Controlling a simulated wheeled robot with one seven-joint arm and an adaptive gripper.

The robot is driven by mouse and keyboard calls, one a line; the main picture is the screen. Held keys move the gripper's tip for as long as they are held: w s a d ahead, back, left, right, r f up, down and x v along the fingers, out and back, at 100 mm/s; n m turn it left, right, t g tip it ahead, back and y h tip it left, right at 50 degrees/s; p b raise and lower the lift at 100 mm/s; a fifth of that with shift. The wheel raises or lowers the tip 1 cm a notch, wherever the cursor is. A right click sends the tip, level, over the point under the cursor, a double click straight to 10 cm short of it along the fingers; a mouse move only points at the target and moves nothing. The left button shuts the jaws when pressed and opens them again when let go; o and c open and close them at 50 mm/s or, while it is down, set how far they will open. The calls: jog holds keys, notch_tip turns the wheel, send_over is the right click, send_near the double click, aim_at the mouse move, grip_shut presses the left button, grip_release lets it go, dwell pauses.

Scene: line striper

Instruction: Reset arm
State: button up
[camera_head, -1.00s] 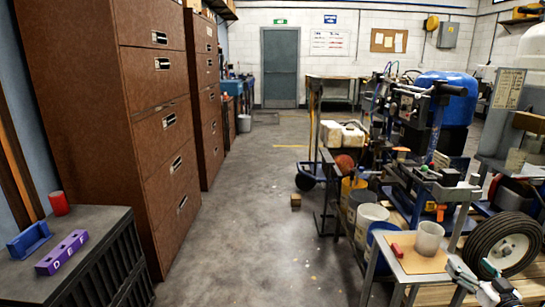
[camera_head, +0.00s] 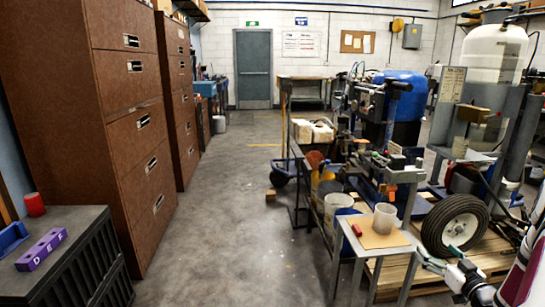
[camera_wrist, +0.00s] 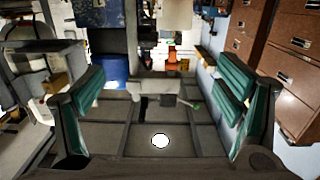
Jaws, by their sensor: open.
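My gripper (camera_wrist: 160,100) is open in the wrist view. Its two teal-padded fingers stand wide apart at left and right, with nothing held between them. In the head view my gripper (camera_head: 458,272) shows at the lower right edge, beside the small metal stand (camera_head: 396,247) and in front of the pallet. Part of my arm runs off the right edge of the picture.
The stand carries a clear cup (camera_head: 384,218) and a small red object (camera_head: 357,230). A line striper with a black wheel (camera_head: 453,225) stands behind. Brown cabinets (camera_head: 130,120) and a dark crate (camera_head: 85,262) line the left. The middle floor is clear.

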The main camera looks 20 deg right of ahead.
jog(key=w+a+r+n+g, duration=0.1)
jog(key=w+a+r+g, duration=0.35)
jog(key=w+r, duration=0.45)
jog(key=s+a+r+g+h, duration=0.15)
jog(key=a+r+g, duration=0.25)
jog(key=a+r, duration=0.7)
jog(key=s+a+r+g+y, duration=0.1)
jog(key=s+a+r+g, duration=0.1)
jog(key=s+a, duration=0.6)
jog(key=s+a+r+g+y, duration=0.1)
jog(key=s+a+r+g, duration=0.1)
jog(key=s+a, duration=0.65)
jog(key=s+a+f+n+g+y, duration=0.1)
jog(key=s+a+g+y, duration=0.25)
jog(key=s+a, duration=1.4)
notch_tip(320, 180, up, 19)
jog(key=s+t+p, duration=0.1)
jog(key=t+p, duration=0.2)
jog(key=p, duration=1.4)
jog(key=shift+d+n+p, duration=0.2)
jog(key=shift+n+p, duration=0.1)
jog(key=shift+p, duration=0.05)
